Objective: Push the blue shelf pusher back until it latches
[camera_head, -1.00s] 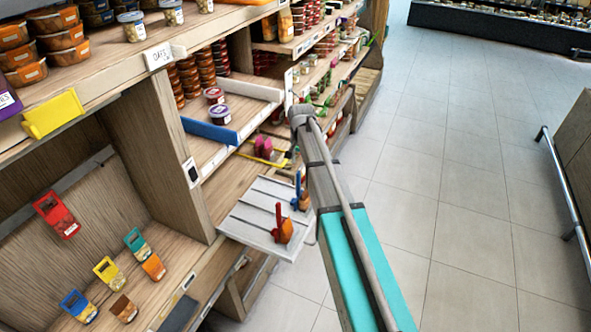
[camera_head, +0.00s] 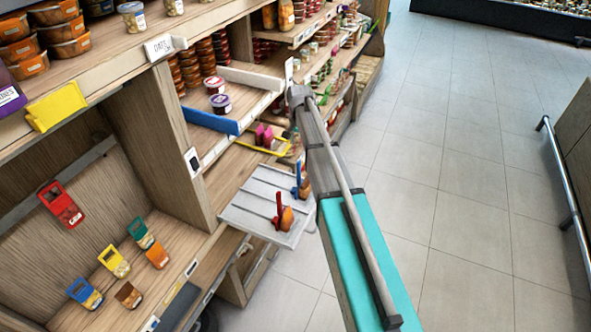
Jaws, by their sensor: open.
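A blue bar (camera_head: 209,121), which looks like the blue shelf pusher, lies along the near-left side of a white-edged shelf bay (camera_head: 250,78) at mid height. Two small lidded jars (camera_head: 220,104) stand in the bay just behind the bar. Whether the bar is latched cannot be told. My arm, grey with a teal section, reaches up from the bottom right, and its visible far end is just right of the bay. The gripper fingers cannot be made out; no contact with the bar is visible.
A grey slatted tray (camera_head: 250,205) with red and blue handled items juts out below the bay, close left of my arm. A yellow bar (camera_head: 262,146) lies under the bay. A wooden upright (camera_head: 172,140) stands left. The tiled aisle (camera_head: 440,180) is clear to the right.

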